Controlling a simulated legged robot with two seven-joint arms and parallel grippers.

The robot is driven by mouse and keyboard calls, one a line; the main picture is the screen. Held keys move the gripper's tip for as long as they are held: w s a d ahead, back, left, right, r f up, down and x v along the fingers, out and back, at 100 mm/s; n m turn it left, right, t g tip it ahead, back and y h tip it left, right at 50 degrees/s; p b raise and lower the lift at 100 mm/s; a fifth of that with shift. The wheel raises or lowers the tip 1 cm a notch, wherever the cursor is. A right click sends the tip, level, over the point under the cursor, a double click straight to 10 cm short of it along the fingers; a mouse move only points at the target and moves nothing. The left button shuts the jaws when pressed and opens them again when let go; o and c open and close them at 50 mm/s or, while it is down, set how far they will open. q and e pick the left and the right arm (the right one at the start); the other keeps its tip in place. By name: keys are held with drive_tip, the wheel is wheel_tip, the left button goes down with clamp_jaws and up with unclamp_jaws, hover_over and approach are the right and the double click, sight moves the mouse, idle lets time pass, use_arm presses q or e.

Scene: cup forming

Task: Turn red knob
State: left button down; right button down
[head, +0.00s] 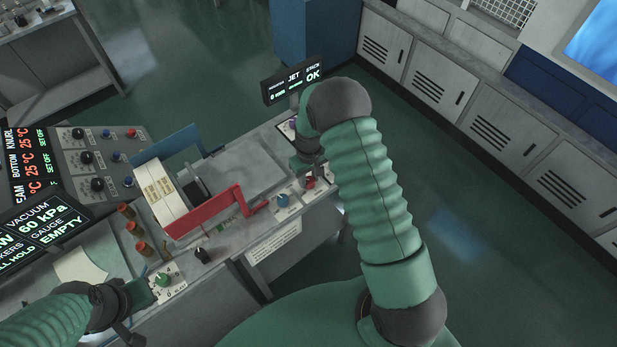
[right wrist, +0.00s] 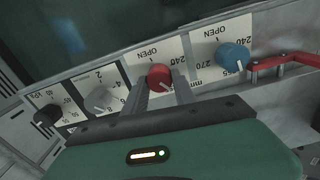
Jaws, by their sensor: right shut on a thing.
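The red knob (right wrist: 158,75) sits on a white dial plate marked OPEN on the panel's front. Its white pointer line faces down and to the right in the right wrist view. My right gripper (right wrist: 161,88) is shut on the red knob, with one finger on each side of it. In the head view the red knob (head: 311,183) shows small below my right gripper, partly hidden by it. My left gripper (head: 148,293) is low at the left, close to a green knob (head: 163,279); its fingers are not clear.
A blue knob (right wrist: 233,56) is right of the red one in the right wrist view, with a red bracket (right wrist: 283,64) beyond it. A grey knob (right wrist: 99,99) and a black knob (right wrist: 47,116) are to the left. A display reading JET STACK OK (head: 294,80) stands behind my right gripper.

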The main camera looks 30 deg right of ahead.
sight(309, 179)
drive_tip(key=shift+f+m+b, duration=0.15)
drive_tip(key=shift+m+b, duration=0.45)
drive_tip(key=shift+m, duration=0.5)
drive_tip(key=shift+d+r+m, duration=0.1)
drive_tip(key=shift+r+m, duration=0.1)
drive_tip(key=shift+m, duration=0.9)
drive_tip(key=c, duration=1)
unclamp_jaws()
wheel_tip(309, 179, up, 17)
drive_tip(key=b, duration=0.4)
drive_tip(key=shift+f, duration=0.1)
